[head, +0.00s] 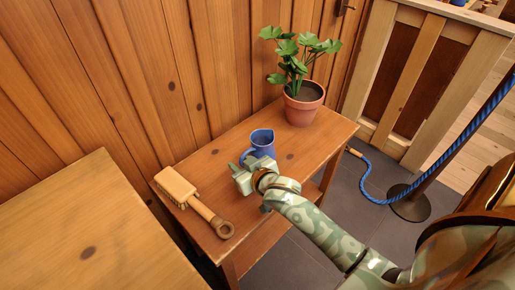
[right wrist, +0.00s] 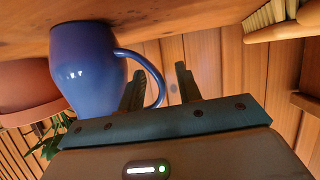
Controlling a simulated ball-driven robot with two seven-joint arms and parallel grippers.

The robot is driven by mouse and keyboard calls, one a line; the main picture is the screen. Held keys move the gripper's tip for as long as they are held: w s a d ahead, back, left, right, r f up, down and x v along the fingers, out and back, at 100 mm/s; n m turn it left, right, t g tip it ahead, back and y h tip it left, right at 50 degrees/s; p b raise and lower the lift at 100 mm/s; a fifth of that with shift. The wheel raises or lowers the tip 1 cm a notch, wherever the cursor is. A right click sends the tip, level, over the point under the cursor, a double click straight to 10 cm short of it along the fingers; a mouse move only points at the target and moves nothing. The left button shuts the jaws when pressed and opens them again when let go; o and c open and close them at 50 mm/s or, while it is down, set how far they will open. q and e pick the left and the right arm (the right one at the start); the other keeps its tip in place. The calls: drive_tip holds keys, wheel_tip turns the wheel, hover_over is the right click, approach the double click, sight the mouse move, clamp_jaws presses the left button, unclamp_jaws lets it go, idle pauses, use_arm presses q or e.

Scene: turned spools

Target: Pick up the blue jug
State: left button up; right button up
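The blue jug (head: 262,143) stands upright on the small wooden table, in front of the potted plant. My right gripper (head: 246,161) is at the jug's near left side and hides its lower part in the head view. In the right wrist view the jug (right wrist: 88,70) fills the left side, turned over by the camera's angle, with its handle toward the fingers. My right gripper (right wrist: 160,85) is open there; the outer bend of the handle shows between its two fingers, with no visible grip. My left gripper is not in view.
The small table (head: 300,155) also bears a potted plant (head: 303,105) at the back right and a wooden brush (head: 190,198) at the front left. A wooden wall stands behind. A larger wooden top (head: 85,235) lies at left. A blue rope (head: 370,185) hangs at right.

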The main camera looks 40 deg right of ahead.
drive_tip(key=shift+w+r, duration=0.1)
drive_tip(key=shift+c, duration=0.2)
clamp_jaws()
